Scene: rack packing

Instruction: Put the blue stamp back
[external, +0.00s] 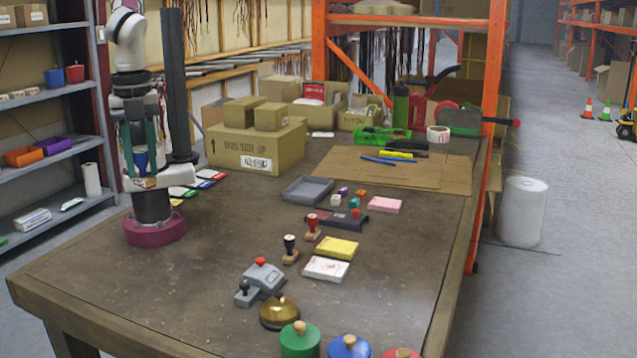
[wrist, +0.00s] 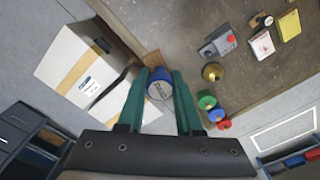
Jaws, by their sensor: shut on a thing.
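My gripper (external: 141,150) is at the left of the external view, close in front of my arm's upright column and high above its base. Its green fingers are closed on the blue stamp (external: 141,160). In the wrist view the blue stamp (wrist: 159,78) sits between the fingertips with a pale round end towards the camera. A black-handled stamp (external: 290,246) and a red-handled stamp (external: 312,226) stand upright on the table. A dark low rack (external: 343,221) lies behind them, apart from my gripper. I cannot tell whether it has a free slot.
A grey tray (external: 306,190), a yellow pad (external: 337,248) and a white pad (external: 326,268) lie mid-table. A grey device (external: 265,276), a brass bell (external: 280,313) and coloured pots stand in front. A large carton (external: 255,148) stands behind. The table's left front is clear.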

